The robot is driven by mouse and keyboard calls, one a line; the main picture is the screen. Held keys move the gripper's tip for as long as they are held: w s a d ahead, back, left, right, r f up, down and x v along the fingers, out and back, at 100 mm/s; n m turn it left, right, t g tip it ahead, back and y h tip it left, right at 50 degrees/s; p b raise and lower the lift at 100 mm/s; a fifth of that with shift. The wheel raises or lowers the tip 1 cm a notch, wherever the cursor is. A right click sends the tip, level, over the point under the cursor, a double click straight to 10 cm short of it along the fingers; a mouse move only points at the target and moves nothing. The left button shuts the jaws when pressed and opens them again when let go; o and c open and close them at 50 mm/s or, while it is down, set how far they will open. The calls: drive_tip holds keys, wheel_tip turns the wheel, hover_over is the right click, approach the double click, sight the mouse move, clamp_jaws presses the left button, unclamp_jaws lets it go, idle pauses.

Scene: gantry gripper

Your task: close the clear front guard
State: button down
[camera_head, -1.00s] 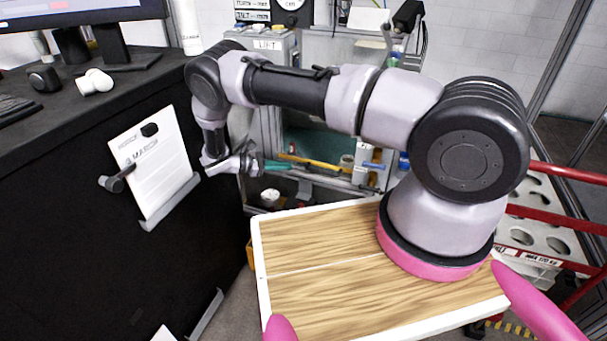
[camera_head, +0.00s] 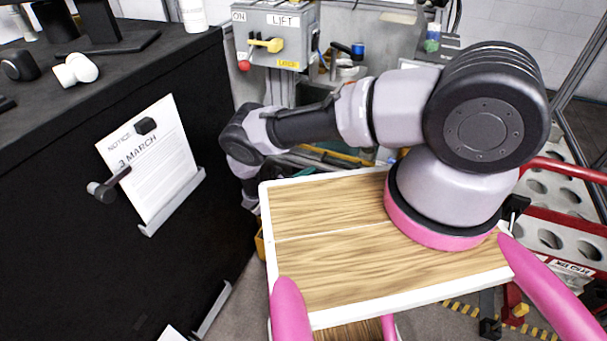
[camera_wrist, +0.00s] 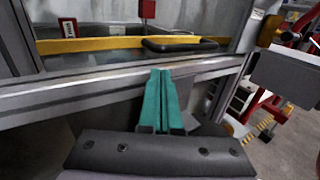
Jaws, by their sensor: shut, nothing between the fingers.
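The clear front guard shows in the wrist view as a yellow edge bar (camera_wrist: 100,44) with a dark handle (camera_wrist: 180,44) on it. Its clear pane is hard to make out, and I cannot tell how far it is open. Part of the yellow bar (camera_head: 338,155) also shows in the head view behind my forearm. My gripper (camera_wrist: 162,72) has teal fingers, together and empty. It points at the machine, its tips below the handle in the picture and over a grey frame rail (camera_wrist: 70,94).
A grey lift box (camera_head: 283,30) with a yellow lever stands behind the arm. A black desk (camera_head: 60,190) with a notice (camera_head: 150,160) is close on the left. A red-railed rack (camera_head: 560,180) stands on the right. Open floor shows right of the machine in the wrist view.

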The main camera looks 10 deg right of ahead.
sight(320, 166)
drive_tip(key=shift+x, duration=2.55)
drive_tip(key=shift+r, duration=0.1)
wheel_tip(320, 166, up, 34)
drive_tip(key=shift+w, duration=0.1)
